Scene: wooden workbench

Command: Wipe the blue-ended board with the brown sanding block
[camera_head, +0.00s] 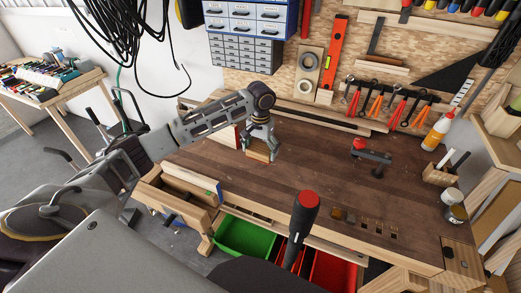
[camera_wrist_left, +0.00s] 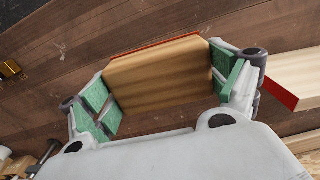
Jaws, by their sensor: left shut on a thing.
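My left gripper (camera_head: 259,136) is shut on a light brown wooden block (camera_head: 257,152), which I take to be the sanding block. In the left wrist view the block (camera_wrist_left: 160,75) sits between the green finger pads, with a red strip along its far edge. I cannot tell whether its underside touches the bench. A pale board with a red end (camera_wrist_left: 280,95) lies beside the gripper, apart from the block. In the head view a small blue patch (camera_head: 219,192) shows near the bench's left front corner. My right gripper is not in view.
The dark wooden bench top (camera_head: 310,170) is clear in the middle. A red-and-black clamp (camera_head: 372,153) lies to the right. A dark handle with a red top (camera_head: 304,208) rises at the front edge. A glue bottle (camera_head: 438,131) and a holder (camera_head: 439,175) stand far right.

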